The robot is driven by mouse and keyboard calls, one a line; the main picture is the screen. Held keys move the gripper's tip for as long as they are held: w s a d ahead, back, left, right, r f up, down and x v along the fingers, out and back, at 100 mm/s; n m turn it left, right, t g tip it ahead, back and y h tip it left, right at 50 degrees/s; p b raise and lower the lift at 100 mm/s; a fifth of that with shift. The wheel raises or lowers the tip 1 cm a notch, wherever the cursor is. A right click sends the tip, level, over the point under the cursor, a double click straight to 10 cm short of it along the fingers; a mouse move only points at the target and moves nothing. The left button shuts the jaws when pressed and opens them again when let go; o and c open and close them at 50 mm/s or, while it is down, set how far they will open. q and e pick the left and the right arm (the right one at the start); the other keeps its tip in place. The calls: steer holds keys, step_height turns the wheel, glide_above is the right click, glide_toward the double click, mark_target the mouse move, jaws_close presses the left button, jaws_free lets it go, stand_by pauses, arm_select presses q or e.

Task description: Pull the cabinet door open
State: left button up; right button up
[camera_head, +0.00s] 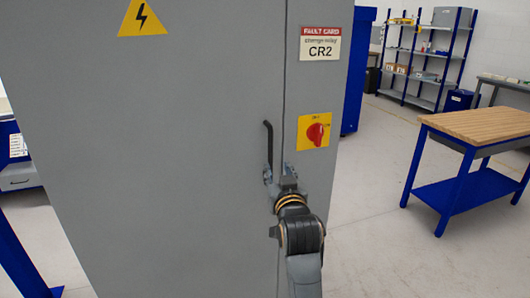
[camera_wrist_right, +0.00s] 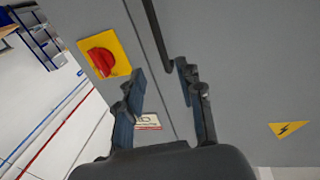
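The grey cabinet door (camera_head: 150,150) fills the left and middle of the head view and looks closed, with its seam just right of the handle. The dark bar handle (camera_head: 268,145) stands upright near that seam. My right gripper (camera_head: 279,172) is at the handle's lower part and hides some of it. In the wrist view the right gripper (camera_wrist_right: 160,82) is open, fingers apart. The handle (camera_wrist_right: 155,35) ends in the gap between the fingertips, closer to the right-hand finger; contact cannot be told. My left gripper is not in view.
A red rotary switch on a yellow plate (camera_head: 315,131) sits right of the handle, close to my right gripper, below a fault card (camera_head: 320,44). A blue workbench with a wooden top (camera_head: 480,124) stands at the right. Open floor (camera_head: 375,215) lies between it and the cabinet.

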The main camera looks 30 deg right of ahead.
mark_target(271, 150)
steer(key=p+x, duration=0.2)
steer(key=x, duration=1.1)
steer(key=shift+w+f, duration=0.15)
jaws_close()
